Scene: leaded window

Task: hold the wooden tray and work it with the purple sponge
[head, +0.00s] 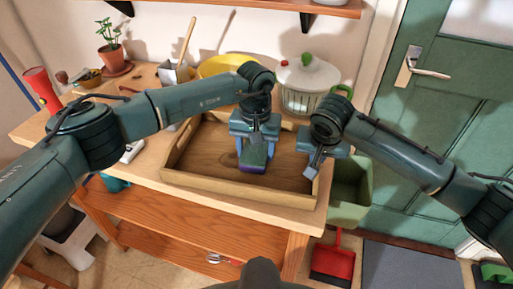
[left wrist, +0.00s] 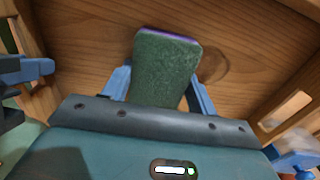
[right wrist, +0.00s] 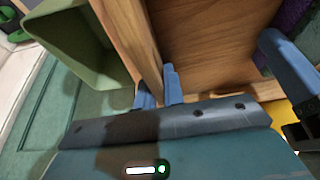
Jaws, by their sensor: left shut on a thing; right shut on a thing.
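The wooden tray (head: 235,196) lies on the wooden table, with low walls and a bare floor inside. My left gripper (head: 253,150) is shut on the purple sponge (head: 253,160), whose green face and purple edge also show in the left wrist view (left wrist: 165,70). The sponge is inside the tray, low over its floor; I cannot tell whether it touches. My right gripper (head: 312,170) is shut on the tray's right wall. In the right wrist view its two blue fingers (right wrist: 159,88) stand on either side of that wall (right wrist: 131,35).
A green bin (head: 349,190) stands right of the table. A white lidded pot (head: 303,80) and a yellow bowl (head: 222,66) stand behind the tray. A plant pot (head: 115,62) is at the back left. A red dustpan (head: 333,262) is on the floor.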

